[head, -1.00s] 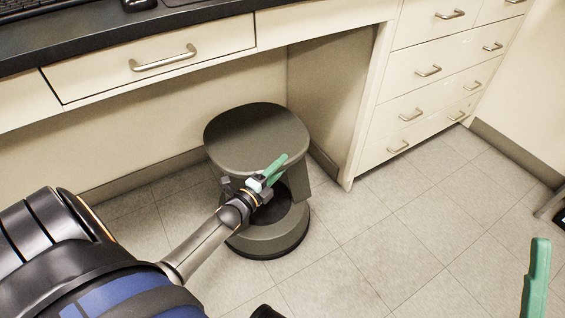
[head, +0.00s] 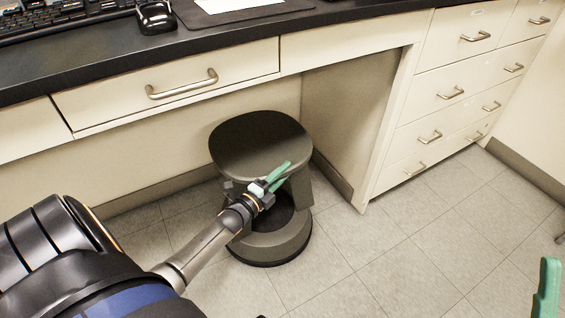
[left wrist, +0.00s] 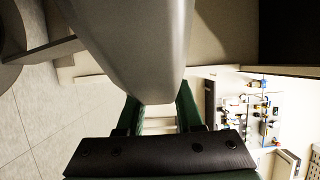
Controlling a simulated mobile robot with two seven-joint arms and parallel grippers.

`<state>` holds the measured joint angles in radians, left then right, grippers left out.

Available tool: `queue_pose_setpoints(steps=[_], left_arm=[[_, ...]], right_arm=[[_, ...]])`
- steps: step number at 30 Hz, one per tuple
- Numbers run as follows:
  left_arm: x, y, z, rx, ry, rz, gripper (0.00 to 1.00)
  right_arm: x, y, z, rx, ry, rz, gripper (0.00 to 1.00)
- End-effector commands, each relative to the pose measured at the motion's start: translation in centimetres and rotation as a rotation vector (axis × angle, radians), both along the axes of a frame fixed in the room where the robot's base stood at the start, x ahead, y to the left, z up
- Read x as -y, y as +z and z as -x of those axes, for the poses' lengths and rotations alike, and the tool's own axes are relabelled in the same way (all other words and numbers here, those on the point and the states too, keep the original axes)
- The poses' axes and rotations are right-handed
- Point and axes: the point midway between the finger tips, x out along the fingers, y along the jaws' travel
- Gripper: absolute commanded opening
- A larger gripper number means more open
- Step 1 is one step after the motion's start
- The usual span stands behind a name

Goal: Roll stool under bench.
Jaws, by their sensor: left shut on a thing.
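The dark grey step stool (head: 262,140) stands upright on its round base on the floor, in the head view's middle. It is beside the open knee space of the bench (head: 345,42), and the bench front does not cover its seat. My left gripper (head: 277,180) is shut on part of the stool below the seat, on its near right side. In the left wrist view a smooth grey part of the stool (left wrist: 140,50) lies between the green fingers (left wrist: 155,112). One green finger of my right gripper (head: 546,290) shows at the lower right edge, away from the stool.
A drawer cabinet (head: 440,110) bounds the knee space on the right. A drawer (head: 175,90) with a metal handle is at upper left. A keyboard (head: 60,18) and a mouse (head: 156,17) lie on the bench top.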

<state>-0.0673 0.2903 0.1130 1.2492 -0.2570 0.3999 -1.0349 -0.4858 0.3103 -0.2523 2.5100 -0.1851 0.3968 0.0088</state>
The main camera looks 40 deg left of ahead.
Motion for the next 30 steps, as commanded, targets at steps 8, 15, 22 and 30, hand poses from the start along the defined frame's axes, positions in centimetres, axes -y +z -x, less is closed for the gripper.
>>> queue_pose_setpoints(steps=[8,15,22,30], left_arm=[[-0.8,0.2,-0.2,0.000,0.015,-0.002,0.45],[-0.5,0.1,-0.1,0.000,0.009,-0.001,0.65],[-0.4,0.1,0.2,-0.001,0.007,-0.001,0.65],[-0.4,0.3,4.5,-0.005,0.009,0.001,0.65]], right_arm=[[0.0,0.0,0.0,0.000,0.000,0.000,0.62],[0.0,0.0,0.0,0.000,0.000,0.000,0.62],[0.0,0.1,0.0,0.000,0.001,-0.001,0.62],[0.2,2.0,0.0,-0.001,0.005,-0.014,0.62]])
